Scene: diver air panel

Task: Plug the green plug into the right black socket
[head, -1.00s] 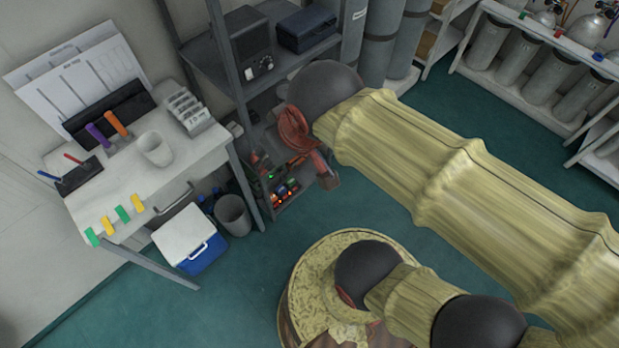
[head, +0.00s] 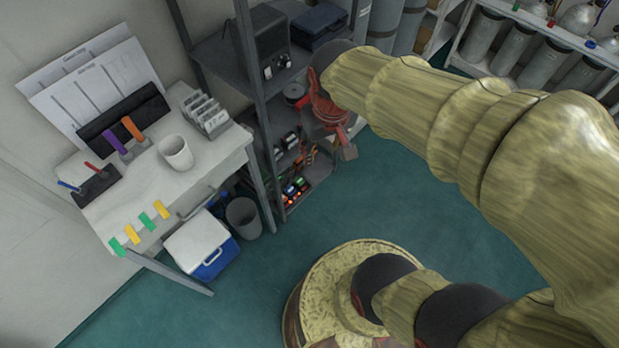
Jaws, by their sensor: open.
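My gripper (head: 338,138), red-orange at the end of my yellow-sleeved arm, is open, in front of the grey shelf unit and above the floor. I see nothing held in it. On a low shelf behind and below it sits a cluster of small dark units with green, blue and red parts and lit orange spots (head: 292,190). I cannot tell a green plug or a right black socket there; they are too small or hidden. Two green tabs (head: 146,220) show on the white desk's front edge, but I cannot tell that either is a plug.
The white desk (head: 130,200) at left carries a white cup (head: 175,152), a black holder and papers. A blue-white cooler (head: 202,246) and a grey bin (head: 243,217) stand beneath it. Grey cylinders (head: 515,48) line the back right. The teal floor (head: 390,160) is partly clear.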

